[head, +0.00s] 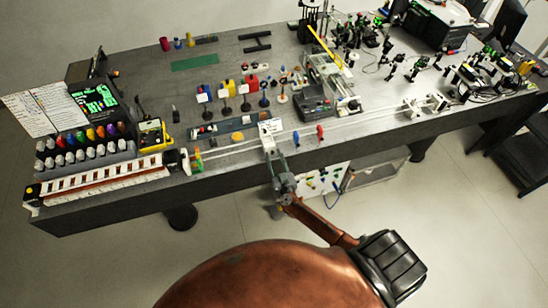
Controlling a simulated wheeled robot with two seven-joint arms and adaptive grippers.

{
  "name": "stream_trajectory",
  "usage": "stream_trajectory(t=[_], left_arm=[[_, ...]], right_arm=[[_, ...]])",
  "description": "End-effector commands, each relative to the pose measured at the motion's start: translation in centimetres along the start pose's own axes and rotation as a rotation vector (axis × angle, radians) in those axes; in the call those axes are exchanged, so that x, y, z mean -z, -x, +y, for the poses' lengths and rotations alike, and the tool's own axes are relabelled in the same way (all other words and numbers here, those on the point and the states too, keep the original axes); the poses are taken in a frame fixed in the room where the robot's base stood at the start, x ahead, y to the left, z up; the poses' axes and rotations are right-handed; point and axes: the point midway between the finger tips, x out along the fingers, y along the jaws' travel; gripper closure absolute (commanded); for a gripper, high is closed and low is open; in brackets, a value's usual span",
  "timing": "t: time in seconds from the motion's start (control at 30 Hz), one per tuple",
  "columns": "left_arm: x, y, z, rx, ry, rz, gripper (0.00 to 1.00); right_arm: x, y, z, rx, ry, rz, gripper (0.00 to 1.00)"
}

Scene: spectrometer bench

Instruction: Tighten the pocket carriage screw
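Two thin pale rails (350,122) run along the front of the bench. A small whitish block (270,126), which may be the pocket carriage, sits at the rails near the bench's front edge. My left gripper is not in view.
A red post (320,132) and a blue post (296,138) stand just right of the gripper. A grey instrument (316,103) stands behind. A rack of coloured bottles (85,150) fills the left end. Optical mounts (425,104) stand at the rails' right end.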

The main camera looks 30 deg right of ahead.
Motion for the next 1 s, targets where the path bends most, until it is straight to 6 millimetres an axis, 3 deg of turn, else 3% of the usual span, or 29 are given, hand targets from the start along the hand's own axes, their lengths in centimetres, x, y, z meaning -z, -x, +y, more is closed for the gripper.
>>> stream_trajectory(t=[0.27, 0.67, 1.0], left_arm=[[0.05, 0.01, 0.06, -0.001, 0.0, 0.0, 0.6], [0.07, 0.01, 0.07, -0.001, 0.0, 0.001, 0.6], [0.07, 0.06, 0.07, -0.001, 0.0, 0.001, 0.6]], right_arm=[[-0.03, -0.08, 0.02, 0.0, 0.0, -0.001, 0.72], [-0.02, -0.06, 0.02, 0.0, 0.001, -0.001, 1.0], [-0.02, -0.05, 0.03, 0.0, -0.006, -0.001, 1.0]])
